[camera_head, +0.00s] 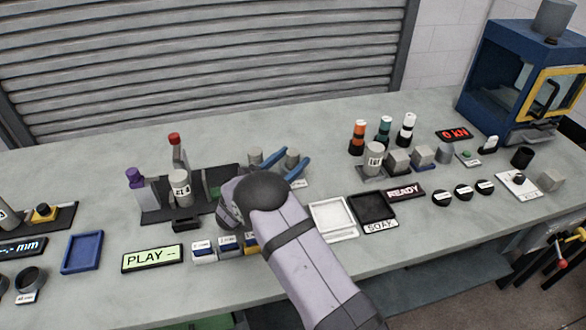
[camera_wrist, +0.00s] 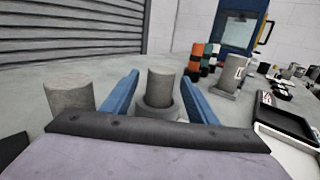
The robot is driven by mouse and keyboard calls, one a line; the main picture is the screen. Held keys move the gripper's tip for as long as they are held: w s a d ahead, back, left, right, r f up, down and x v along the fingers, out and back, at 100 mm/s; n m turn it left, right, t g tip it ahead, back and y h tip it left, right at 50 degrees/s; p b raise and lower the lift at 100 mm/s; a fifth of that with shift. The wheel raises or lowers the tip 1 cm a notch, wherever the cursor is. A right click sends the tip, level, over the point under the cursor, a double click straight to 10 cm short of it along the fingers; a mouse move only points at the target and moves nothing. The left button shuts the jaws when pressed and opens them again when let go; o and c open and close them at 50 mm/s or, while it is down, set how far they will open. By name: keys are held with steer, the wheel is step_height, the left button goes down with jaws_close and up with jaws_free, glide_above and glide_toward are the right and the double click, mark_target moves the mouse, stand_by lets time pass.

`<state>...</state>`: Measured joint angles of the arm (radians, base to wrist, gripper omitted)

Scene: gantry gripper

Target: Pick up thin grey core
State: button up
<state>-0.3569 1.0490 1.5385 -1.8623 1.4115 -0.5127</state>
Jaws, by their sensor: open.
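The thin grey core (camera_wrist: 160,87) stands upright in a round grey holder (camera_wrist: 158,109) in the wrist view. My gripper (camera_wrist: 161,77) is open, with one blue finger on each side of the core and visible gaps between. In the head view my gripper (camera_head: 296,156) also has its fingers astride the core (camera_head: 292,158). The core's lower end is hidden in the holder. A wider grey core (camera_wrist: 70,94) stands to the left, outside the left finger; it also shows in the head view (camera_head: 255,157).
A labelled cylinder (camera_head: 180,188) stands on a dark fixture to the left. A white tray (camera_head: 333,236) and a black SOAK tray (camera_head: 388,212) lie right of my arm. Another labelled cylinder (camera_head: 374,156) and several small blocks stand further right. A blue cabinet (camera_head: 500,75) is at the far right.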

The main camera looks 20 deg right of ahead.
steer(key=shift+f, duration=0.4)
steer(key=shift+p+x, duration=0.5)
steer(key=shift+x, duration=1.95)
steer(key=shift+c, duration=0.7)
jaws_close()
steer(key=shift+r, duration=0.1)
step_height(320, 180, up, 10)
steer(key=shift+b, duration=0.4)
